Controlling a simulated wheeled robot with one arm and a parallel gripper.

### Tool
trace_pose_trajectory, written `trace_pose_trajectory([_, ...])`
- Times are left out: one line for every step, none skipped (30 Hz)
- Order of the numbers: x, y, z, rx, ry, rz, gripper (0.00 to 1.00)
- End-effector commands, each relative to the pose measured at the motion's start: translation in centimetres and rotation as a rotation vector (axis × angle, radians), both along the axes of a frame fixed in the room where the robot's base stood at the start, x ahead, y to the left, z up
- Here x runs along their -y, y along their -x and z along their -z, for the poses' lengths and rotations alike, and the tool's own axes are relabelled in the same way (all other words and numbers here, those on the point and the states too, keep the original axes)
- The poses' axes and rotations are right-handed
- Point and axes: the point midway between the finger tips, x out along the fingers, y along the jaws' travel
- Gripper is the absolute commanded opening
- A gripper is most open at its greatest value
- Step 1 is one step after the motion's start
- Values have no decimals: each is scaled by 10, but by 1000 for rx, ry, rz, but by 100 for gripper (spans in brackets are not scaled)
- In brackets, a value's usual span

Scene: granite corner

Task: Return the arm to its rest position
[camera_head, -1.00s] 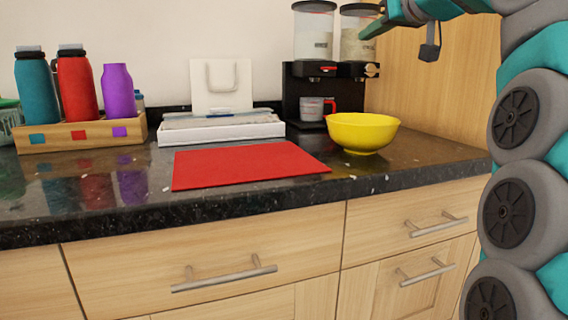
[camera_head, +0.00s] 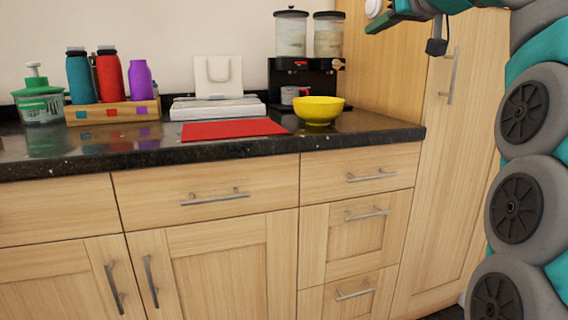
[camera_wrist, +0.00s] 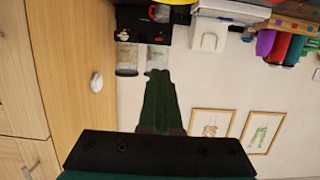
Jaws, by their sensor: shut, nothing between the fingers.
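My arm is bent, with its grey and teal links rising at the right edge of the head view. My gripper (camera_head: 376,24) is at the top right, held high and level in front of the tall wood panel. In the wrist view my gripper (camera_wrist: 160,76) shows as dark green fingers together, with nothing between them. The wrist picture is upside down. The fingers are well apart from the counter and everything on it.
The granite counter (camera_head: 360,129) holds a yellow bowl (camera_head: 318,111), a red mat (camera_head: 235,129), a drink dispenser (camera_head: 291,78), a bottle crate (camera_head: 112,113) and a green soap pump (camera_head: 39,103). A tall cabinet (camera_head: 436,185) stands right. Free air surrounds my gripper.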

Motion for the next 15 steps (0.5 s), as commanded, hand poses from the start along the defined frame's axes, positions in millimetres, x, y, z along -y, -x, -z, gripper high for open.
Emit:
trace_pose_trajectory([-1,0,1,-4,-1,0,0])
trace_pose_trajectory([-2,0,4,-13,-1,-1,0])
trace_pose_trajectory([-3,0,8,-23,-4,-1,0])
trace_pose_trajectory([-4,0,11,-32,-4,-2,0])
trace_pose_trajectory([-5,0,14,-41,-6,-2,0])
trace_pose_trajectory([-6,0,18,-52,-8,-2,0])
trace_pose_trajectory([-7,0,21,-62,-9,-2,0])
trace_pose_trajectory([-8,0,24,-71,-10,-2,0])
trace_pose_trajectory([-10,0,28,-83,-12,-3,0])
trace_pose_trajectory([-11,1,31,-92,-13,-3,0])
trace_pose_trajectory([-12,1,35,-102,-15,-4,0])
trace_pose_trajectory([-14,2,40,-116,-15,-4,0])
trace_pose_trajectory([-16,3,45,-129,-17,-5,0])
trace_pose_trajectory([-17,3,50,-144,-17,-4,0])
trace_pose_trajectory([-19,5,57,-163,-19,-5,0])
